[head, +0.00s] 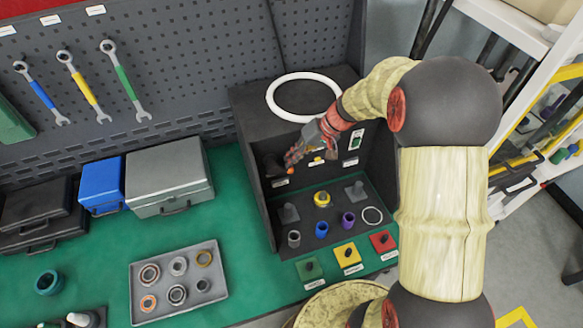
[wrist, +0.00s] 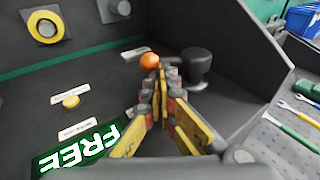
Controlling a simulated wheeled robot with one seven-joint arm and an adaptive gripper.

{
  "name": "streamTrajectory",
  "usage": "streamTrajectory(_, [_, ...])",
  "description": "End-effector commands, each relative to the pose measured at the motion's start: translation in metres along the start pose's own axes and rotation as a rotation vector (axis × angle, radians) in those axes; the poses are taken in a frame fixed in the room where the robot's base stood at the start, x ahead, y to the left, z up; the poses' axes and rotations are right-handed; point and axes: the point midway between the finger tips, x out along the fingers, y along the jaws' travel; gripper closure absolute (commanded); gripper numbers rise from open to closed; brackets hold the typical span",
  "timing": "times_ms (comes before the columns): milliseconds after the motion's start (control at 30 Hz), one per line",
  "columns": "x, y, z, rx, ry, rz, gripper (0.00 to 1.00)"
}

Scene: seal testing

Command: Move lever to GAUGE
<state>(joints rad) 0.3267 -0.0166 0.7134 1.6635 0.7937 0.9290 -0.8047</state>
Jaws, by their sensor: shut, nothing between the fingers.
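The lever's orange knob (wrist: 152,59) shows just beyond my fingertips in the wrist view, with a white label beside it. In the head view the orange knob (head: 290,170) is small, on the back panel of the dark test station (head: 250,120), just below my gripper's tips. My gripper (wrist: 160,77) is shut and empty, its fingertips together close to the knob; I cannot tell whether they touch it. In the head view my gripper (head: 293,157) reaches into the station from the upper right. The lever's shaft is hidden, and the label words are too small or blurred to read.
A black knob-topped post (wrist: 196,62) stands right of my fingers. A lit green FREE sign (wrist: 80,145) and a yellow button (wrist: 71,101) are on the panel at left. Below are pegs with a yellow ring (head: 322,199). A grey parts tray (head: 180,310) lies left.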

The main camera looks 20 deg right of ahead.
Motion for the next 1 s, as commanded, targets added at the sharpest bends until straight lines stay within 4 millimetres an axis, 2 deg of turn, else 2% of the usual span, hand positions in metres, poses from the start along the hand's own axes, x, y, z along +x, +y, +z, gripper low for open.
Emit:
streamTrajectory(33, [0.008,0.007,0.002,0.012,0.001,-0.035,1.0])
streamTrajectory(300, [0.02,0.016,0.004,0.059,0.0,-0.255,1.0])
streamTrajectory(800, [0.046,0.019,0.01,0.153,-0.001,-0.712,1.0])
streamTrajectory(1000, [0.052,0.015,0.011,0.159,0.0,-0.761,1.0])
